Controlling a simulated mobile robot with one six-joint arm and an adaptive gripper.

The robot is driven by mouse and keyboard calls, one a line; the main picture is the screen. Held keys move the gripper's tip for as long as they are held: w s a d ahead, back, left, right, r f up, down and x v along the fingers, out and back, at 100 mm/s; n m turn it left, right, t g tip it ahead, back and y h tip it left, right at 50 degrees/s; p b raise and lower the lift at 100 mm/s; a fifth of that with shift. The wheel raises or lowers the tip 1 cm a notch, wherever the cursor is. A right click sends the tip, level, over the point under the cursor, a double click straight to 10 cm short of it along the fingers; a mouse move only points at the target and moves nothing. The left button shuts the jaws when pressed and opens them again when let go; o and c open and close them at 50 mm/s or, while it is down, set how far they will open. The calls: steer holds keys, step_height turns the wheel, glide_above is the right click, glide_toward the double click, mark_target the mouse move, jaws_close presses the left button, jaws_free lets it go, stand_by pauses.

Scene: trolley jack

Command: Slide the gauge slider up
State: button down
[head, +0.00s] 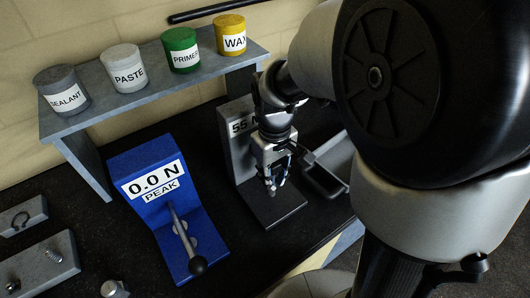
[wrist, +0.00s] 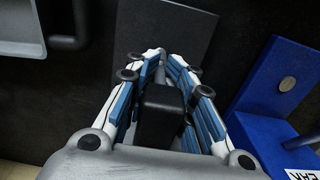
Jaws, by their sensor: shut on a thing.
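The grey gauge (head: 236,150) stands upright with a "55 N" label partly covered by my arm. Its flat grey base plate (head: 284,211) extends forward and also shows in the wrist view (wrist: 184,27). My gripper (head: 271,182) points down in front of the upright, above the base plate. In the wrist view its blue-padded fingers (wrist: 165,62) close around a black block (wrist: 160,115), which appears to be the slider. In the head view the slider is hidden behind my gripper.
A blue gauge (head: 155,190) with a lever and "0.0 N PEAK" stands to the left. A shelf (head: 110,110) with several labelled pots is behind. A grey tray (head: 326,178) lies close to the right of my gripper. Metal blocks (head: 45,262) lie at lower left.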

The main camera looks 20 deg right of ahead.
step_height(320, 180, up, 2)
steer(key=shift+r+p, duration=0.2)
steer(key=shift+p, duration=0.55)
steer(key=shift+w, duration=0.15)
steer(key=c, duration=1.8)
jaws_free()
steer(key=shift+w, duration=0.1)
steer(key=shift+o, duration=0.6)
steer(key=shift+s, duration=0.25)
steer(key=shift+w, duration=0.1)
step_height(320, 180, up, 12)
steer(key=s+m+t, duration=0.3)
steer(key=s+t, duration=0.1)
steer(key=s, duration=1.1)
steer(key=shift+m+t, duration=0.3)
